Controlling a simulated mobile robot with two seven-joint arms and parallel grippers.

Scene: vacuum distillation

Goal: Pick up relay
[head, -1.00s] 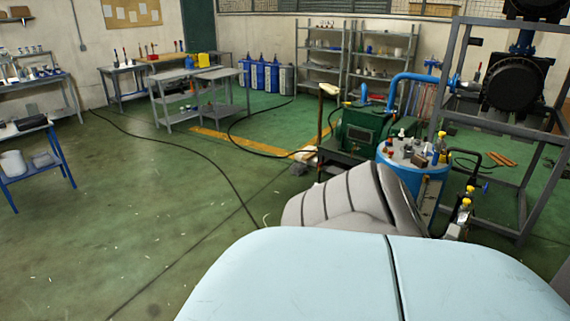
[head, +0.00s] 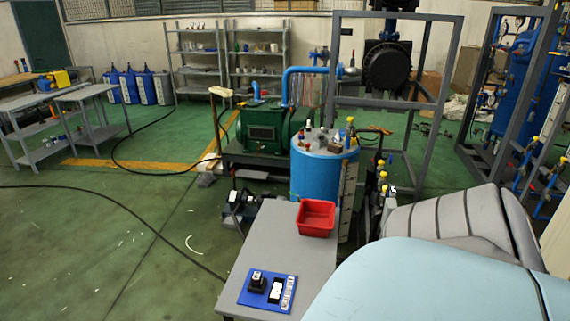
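A blue plate (head: 246,298) lies on a small grey table at the bottom centre of the head view. On it stand a small dark block with a light top (head: 257,281) and a flat black-and-white piece (head: 276,291). A white label (head: 289,292) with dark lettering is on the plate's right side, too small to read surely. One of these pieces may be the relay, but I cannot tell which. Neither of my grippers is in view.
A red bin (head: 316,218) sits on the far end of the grey table (head: 270,242). Behind are a blue drum (head: 318,178) with small items on top and a green machine (head: 268,130). A grey frame stands behind right. Floor left of the table is mostly clear, with a cable.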

